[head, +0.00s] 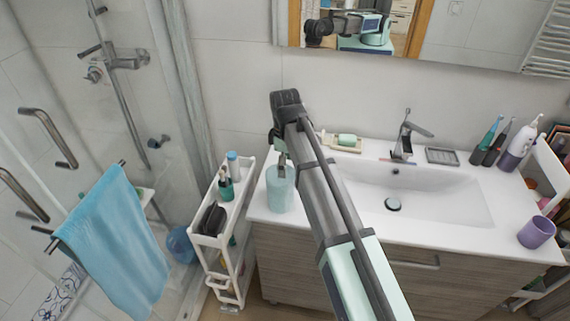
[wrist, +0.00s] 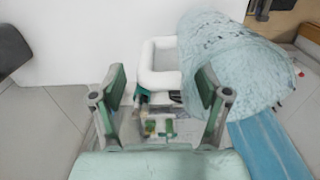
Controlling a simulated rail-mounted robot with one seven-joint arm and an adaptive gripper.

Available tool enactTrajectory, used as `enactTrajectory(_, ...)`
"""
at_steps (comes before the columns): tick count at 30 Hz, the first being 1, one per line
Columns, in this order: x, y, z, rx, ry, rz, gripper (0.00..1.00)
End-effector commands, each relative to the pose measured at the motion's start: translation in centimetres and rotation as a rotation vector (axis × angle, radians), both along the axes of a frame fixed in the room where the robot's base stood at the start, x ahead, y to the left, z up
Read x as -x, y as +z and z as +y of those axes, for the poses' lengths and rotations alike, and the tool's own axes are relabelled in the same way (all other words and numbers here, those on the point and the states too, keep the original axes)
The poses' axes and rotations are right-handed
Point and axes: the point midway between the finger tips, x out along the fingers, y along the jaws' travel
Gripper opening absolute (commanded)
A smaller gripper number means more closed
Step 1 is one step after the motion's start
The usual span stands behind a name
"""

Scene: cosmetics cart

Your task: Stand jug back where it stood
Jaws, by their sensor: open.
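The jug (head: 280,190) is pale blue-green and stands upright on the left end of the white washbasin counter (head: 262,214). My gripper (head: 281,158) is at the top of the jug, with part of it hidden by my own wrist. In the wrist view my gripper (wrist: 163,108) is open, with its two fingers spread and nothing between them. The jug (wrist: 245,65) fills the upper right there, beside and partly behind the right finger. I cannot tell whether that finger touches it.
A narrow white cart (head: 217,242) with bottles stands left of the counter; it shows between my fingers in the wrist view (wrist: 163,78). A blue towel (head: 110,235) hangs further left. A soap dish (head: 343,145), tap (head: 404,137) and purple cup (head: 536,232) are on the counter.

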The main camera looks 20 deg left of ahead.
Motion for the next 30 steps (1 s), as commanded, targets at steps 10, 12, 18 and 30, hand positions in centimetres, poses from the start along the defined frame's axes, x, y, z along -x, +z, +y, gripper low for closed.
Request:
enactTrajectory(10,-0.2,4.7,0.1,-0.002,0.0,-0.004,0.75)
enactTrajectory(12,-0.1,6.0,0.1,-0.001,0.0,-0.003,0.75)
enactTrajectory(18,-0.1,9.5,0.1,-0.001,0.0,-0.002,0.75)
enactTrajectory(30,0.0,11.9,0.0,0.0,0.0,0.0,0.75)
